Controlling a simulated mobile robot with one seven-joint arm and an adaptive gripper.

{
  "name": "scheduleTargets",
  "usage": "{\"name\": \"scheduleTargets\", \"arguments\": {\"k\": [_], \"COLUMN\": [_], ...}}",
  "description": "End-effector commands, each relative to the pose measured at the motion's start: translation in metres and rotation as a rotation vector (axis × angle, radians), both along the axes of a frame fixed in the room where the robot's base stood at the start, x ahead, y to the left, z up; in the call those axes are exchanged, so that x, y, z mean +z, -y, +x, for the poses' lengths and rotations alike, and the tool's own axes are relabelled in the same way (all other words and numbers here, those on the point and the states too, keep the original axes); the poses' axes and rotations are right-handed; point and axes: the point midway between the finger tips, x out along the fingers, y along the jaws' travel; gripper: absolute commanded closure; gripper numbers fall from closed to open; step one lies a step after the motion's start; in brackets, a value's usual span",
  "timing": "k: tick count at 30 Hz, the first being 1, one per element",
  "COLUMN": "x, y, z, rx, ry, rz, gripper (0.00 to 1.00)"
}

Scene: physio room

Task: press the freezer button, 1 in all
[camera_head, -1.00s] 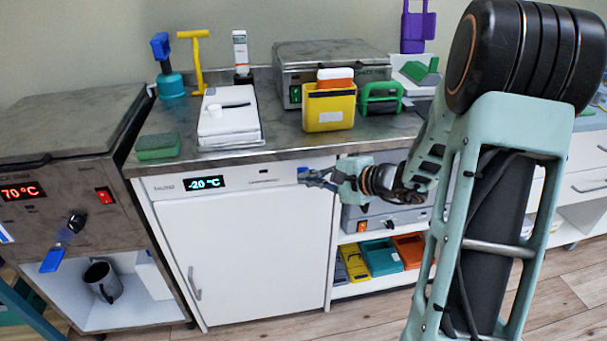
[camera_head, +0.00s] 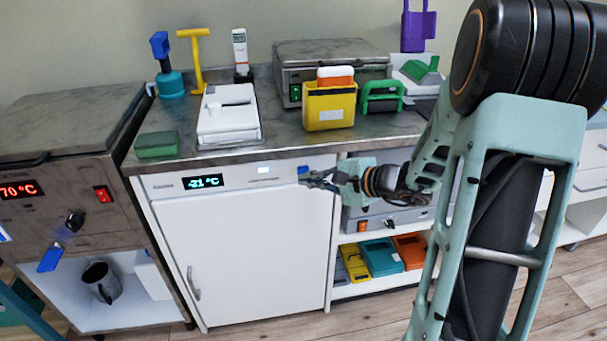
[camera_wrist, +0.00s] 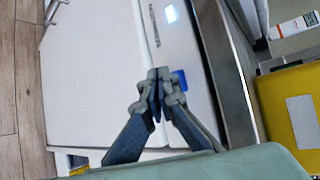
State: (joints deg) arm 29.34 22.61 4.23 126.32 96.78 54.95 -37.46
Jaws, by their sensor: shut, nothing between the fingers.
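The freezer (camera_head: 245,245) is a white under-counter cabinet with a display (camera_head: 203,182) that reads about -21 °C. A small white light (camera_head: 264,170) glows on its top panel. The blue button (camera_head: 303,169) sits at the right end of that panel; in the wrist view the blue button (camera_wrist: 181,80) shows partly behind my fingertips. My gripper (camera_head: 308,180) is shut and empty, its tips at the panel right by the button. In the wrist view my gripper (camera_wrist: 158,78) overlaps the button's edge; I cannot tell whether it touches.
The steel counter (camera_head: 290,140) overhangs just above the panel. On it stand a yellow container (camera_head: 329,118) and a white device (camera_head: 215,130). A heater unit (camera_head: 60,200) stands at the left. Open shelves with colored trays (camera_head: 380,256) are at the right.

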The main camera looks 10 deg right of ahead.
Motion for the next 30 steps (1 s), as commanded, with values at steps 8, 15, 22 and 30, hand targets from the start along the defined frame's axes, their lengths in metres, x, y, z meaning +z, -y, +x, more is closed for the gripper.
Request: {"name": "scheduleTargets", "arguments": {"k": [8, 15, 22, 30], "x": [0.0, -0.001, -0.001, 0.0], "y": [0.0, 0.0, 0.0, 0.0], "z": [-0.003, -0.013, -0.037, -0.053], "rx": [0.0, 0.0, 0.0, 0.001], "ry": [-0.001, 0.001, 0.001, 0.0], "rz": [0.001, -0.001, -0.001, 0.001], "gripper": [1.0, 1.0, 1.0, 1.0]}}
